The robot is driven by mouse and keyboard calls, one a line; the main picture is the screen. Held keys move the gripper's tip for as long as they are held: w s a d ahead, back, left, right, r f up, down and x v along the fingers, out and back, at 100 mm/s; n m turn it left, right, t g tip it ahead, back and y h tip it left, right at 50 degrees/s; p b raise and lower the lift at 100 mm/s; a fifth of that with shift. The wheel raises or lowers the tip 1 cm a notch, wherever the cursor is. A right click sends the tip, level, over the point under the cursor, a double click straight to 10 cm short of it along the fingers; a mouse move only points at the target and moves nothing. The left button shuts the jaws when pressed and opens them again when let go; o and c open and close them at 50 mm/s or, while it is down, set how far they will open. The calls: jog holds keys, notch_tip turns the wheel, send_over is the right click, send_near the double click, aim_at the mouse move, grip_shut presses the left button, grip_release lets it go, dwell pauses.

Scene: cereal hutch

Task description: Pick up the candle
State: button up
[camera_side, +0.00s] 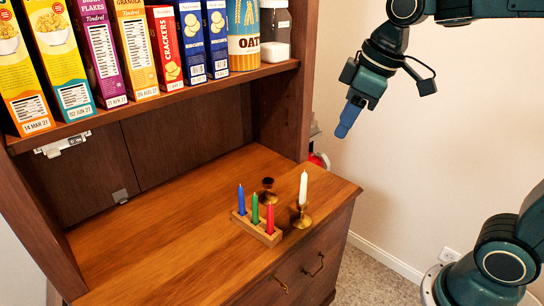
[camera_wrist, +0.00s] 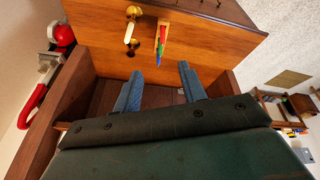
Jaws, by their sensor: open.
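A white candle (camera_side: 303,188) stands upright in a brass candlestick (camera_side: 302,218) near the right front of the wooden hutch counter. The white candle also shows near the top of the wrist view (camera_wrist: 128,33). A wooden block (camera_side: 263,234) beside it holds a blue candle (camera_side: 241,200), a green candle (camera_side: 255,209) and a red candle (camera_side: 269,218). A second brass candlestick (camera_side: 268,191) stands empty behind them. My gripper (camera_side: 347,120) is in the air to the right of the hutch, above counter height. Its fingers (camera_wrist: 160,69) are apart with nothing between them.
A shelf (camera_side: 180,98) above the counter carries cereal boxes, a cracker box (camera_side: 166,48), an oat canister (camera_side: 243,35) and a jar (camera_side: 275,32). The hutch's side post (camera_side: 286,110) stands behind the candles. The counter's left part (camera_side: 150,235) is clear. A red item (camera_wrist: 62,36) lies beside the hutch.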

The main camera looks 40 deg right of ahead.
jog(key=w+a+f+n+g, duration=0.1)
jog(key=w+f+n, duration=0.15)
jog(key=w, duration=0.55)
jog(key=w+a+f+n+g, duration=0.1)
jog(key=w+f+n, duration=0.15)
jog(key=w, duration=0.55)
jog(key=w+f+n+g, duration=0.1)
jog(key=w+f+n, duration=0.4)
jog(key=w+f, duration=0.5)
jog(key=shift+w+a+f+n+g+y, duration=0.25)
jog(key=shift+w+f+n+g+y, duration=0.15)
jog(key=shift+f, duration=0.5)
jog(key=shift+f, duration=0.1)
jog(key=f, duration=0.5)
jog(key=a+f, duration=0.1)
jog(key=f, duration=0.2)
jog(key=shift+w+f, duration=0.1)
jog(key=shift+f, duration=0.05)
